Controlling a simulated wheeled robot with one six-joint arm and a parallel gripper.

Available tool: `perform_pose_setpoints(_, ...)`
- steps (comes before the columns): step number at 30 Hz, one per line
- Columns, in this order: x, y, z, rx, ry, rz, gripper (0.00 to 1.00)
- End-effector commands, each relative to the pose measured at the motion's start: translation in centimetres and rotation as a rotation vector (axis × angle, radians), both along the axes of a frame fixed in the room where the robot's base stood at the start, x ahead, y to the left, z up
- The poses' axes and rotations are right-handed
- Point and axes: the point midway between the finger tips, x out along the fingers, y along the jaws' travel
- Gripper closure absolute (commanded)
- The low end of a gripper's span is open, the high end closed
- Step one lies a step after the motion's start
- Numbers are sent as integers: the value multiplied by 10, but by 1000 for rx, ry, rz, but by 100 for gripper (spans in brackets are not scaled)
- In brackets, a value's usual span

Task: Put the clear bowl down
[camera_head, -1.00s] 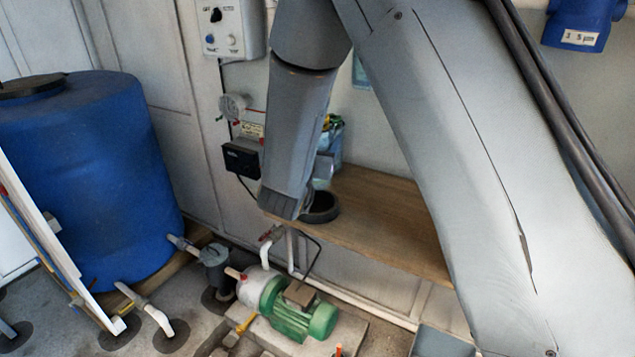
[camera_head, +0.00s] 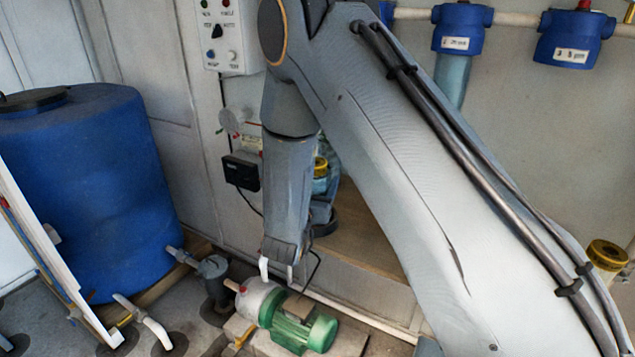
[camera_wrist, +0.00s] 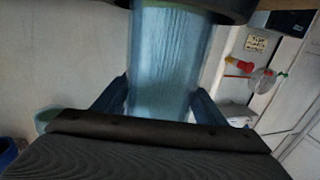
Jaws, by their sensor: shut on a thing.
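The clear bowl (camera_wrist: 168,65) is a bluish see-through cylinder in the middle of the wrist view. The two dark fingers of my gripper (camera_wrist: 165,100) press on it from both sides. A dark rounded piece (camera_wrist: 190,10) crosses the top of that view, at the bowl's far end. In the head view my arm covers most of the gripper and bowl. A dark ring (camera_head: 326,228) shows beside my forearm, over the wooden bench (camera_head: 365,250). I cannot tell whether the bowl touches the bench.
A blue filter housing with a clear bowl (camera_head: 453,78) hangs on the wall pipe. Another blue housing (camera_head: 575,40) has no bowl under it. A blue tank (camera_head: 90,190) stands left, a green pump (camera_head: 303,330) below. A yellow-topped object (camera_head: 320,166) is partly hidden behind my arm.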

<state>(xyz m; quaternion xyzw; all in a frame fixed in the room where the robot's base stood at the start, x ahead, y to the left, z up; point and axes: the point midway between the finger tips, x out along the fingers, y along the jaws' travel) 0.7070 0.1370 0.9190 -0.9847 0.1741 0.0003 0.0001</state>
Motion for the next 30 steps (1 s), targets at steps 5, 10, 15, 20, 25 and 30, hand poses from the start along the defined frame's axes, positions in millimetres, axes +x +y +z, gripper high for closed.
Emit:
perform_pose_setpoints(5, 1, 0, 1, 0, -4, 0, 75)
perform_pose_setpoints(10, 0, 0, -2, 0, 0, 0, 23)
perform_pose_setpoints(15, 0, 0, -2, 0, 0, 0, 16)
perform_pose_setpoints(20, 0, 0, -2, 0, 0, 0, 16)
perform_pose_setpoints(25, -9, 4, 0, 0, 0, 1, 16)
perform_pose_setpoints(30, -38, 16, -1, -2, 2, 5, 16)
